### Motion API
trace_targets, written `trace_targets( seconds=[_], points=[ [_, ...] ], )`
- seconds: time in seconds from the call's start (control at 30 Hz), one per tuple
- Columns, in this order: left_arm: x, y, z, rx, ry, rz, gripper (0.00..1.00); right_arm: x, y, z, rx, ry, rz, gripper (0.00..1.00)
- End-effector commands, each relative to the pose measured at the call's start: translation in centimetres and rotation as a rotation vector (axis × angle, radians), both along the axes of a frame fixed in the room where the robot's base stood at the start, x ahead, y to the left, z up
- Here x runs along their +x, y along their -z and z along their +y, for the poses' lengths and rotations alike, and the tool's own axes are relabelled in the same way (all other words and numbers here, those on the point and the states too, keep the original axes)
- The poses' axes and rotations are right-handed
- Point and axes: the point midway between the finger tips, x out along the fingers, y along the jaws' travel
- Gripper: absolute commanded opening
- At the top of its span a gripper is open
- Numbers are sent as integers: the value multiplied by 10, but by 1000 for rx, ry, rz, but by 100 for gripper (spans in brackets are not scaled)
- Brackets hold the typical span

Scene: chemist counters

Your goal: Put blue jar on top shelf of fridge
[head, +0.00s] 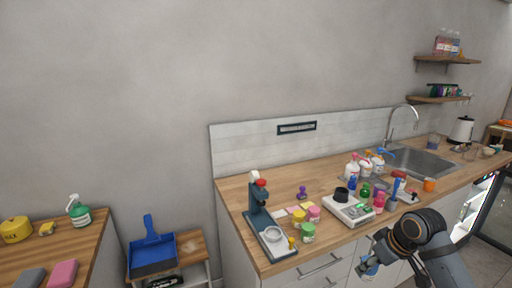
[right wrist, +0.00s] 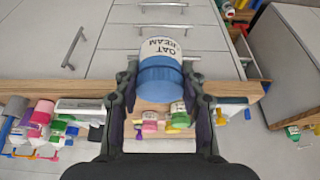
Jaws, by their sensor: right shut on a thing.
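The blue jar (right wrist: 160,80) has a white band lettered "OAT CREAM" and sits between the fingers of my right gripper (right wrist: 160,70) in the right wrist view. In the head view, my right gripper (head: 371,257) holds the jar (head: 369,268) in front of the wooden counter's drawers, low at the bottom right. A lit, dark-framed unit (head: 474,211) at the far right looks like the fridge; its shelves are too small to make out. My left gripper is out of view.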

Motion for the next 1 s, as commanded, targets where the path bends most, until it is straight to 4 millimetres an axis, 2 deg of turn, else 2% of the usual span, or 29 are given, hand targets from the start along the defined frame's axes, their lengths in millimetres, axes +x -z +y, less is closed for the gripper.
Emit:
trace_targets(
  seconds=[0.03, 0.2, 0.3, 0.4, 0.57, 1.0],
  points=[
    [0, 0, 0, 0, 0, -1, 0, 3, 14, 23, 15, 26, 0, 10],
    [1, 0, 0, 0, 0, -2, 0, 1, 47, 79, 15, 170, 2, 10],
    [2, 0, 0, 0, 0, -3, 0, -5, 57, 105, 13, 252, 2, 10],
    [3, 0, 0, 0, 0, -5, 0, -12, 62, 123, 10, 317, 2, 10],
    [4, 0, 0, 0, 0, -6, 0, -19, 64, 136, 3, 376, 0, 10],
    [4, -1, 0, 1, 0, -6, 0, -20, 65, 138, -2, 388, -1, 10]
  ],
)
